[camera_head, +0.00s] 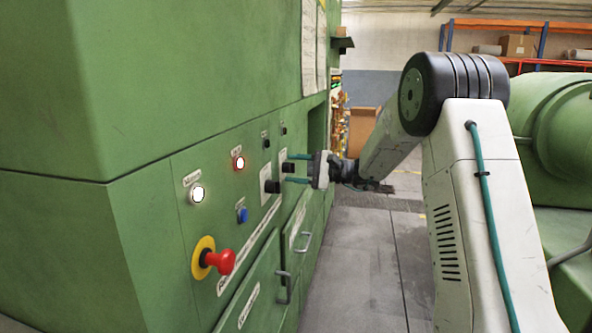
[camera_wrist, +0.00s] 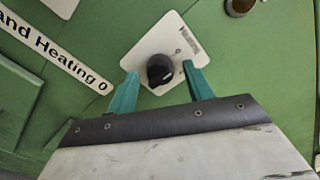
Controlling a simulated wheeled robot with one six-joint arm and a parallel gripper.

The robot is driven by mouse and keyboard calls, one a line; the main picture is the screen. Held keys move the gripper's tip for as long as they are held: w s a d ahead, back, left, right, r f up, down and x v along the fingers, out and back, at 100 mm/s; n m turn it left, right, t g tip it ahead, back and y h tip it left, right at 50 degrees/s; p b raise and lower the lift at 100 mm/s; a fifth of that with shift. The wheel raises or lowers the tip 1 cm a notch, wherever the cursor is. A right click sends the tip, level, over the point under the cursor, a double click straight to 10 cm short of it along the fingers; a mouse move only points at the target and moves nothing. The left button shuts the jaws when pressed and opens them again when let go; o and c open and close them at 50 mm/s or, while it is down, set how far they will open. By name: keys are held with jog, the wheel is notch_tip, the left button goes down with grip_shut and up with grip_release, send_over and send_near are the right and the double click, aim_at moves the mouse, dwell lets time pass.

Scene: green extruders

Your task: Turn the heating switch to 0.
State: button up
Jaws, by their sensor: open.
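A black rotary switch (camera_wrist: 160,69) sits on a white plate (camera_wrist: 150,45) on the green panel. A pale pointer mark shows on the knob, and a small 0-like mark is on the plate to its upper right. The plate's label is too blurred to read. In the head view this switch (camera_head: 287,167) is the farther of two black knobs on white plates. My gripper (camera_head: 291,168) is open in front of the panel. In the wrist view its two teal fingers stand on either side of the knob; I cannot tell whether they touch it.
A red emergency button (camera_head: 220,261), a blue button (camera_head: 242,215), a white lamp (camera_head: 197,194) and another black knob (camera_head: 272,187) are on the same panel. Drawer handles (camera_head: 285,288) stick out below. The floor (camera_head: 360,270) beside the panel is clear.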

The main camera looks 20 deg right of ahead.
jog(key=v, duration=0.8)
jog(key=shift+a, duration=0.1)
jog(key=s+a+f+n+g+h, duration=0.2)
jog(key=s+a+f+g, duration=0.15)
jog(key=s, duration=0.45)
jog(key=s+a+f+n+g+h, duration=0.25)
jog(key=s+a+g, duration=0.25)
jog(key=s, duration=0.4)
jog(key=s+a+r+n+h, duration=0.1)
jog(key=s+n+h, duration=0.3)
jog(key=s, duration=1)
jog(key=s+a+r+n+h, duration=0.2)
jog(key=s+n+h, duration=0.2)
jog(key=s, duration=1)
jog(key=shift+s+a+r+g+h, duration=0.25)
jog(key=shift+a+g+h, duration=0.1)
jog(key=shift+h, duration=0.7)
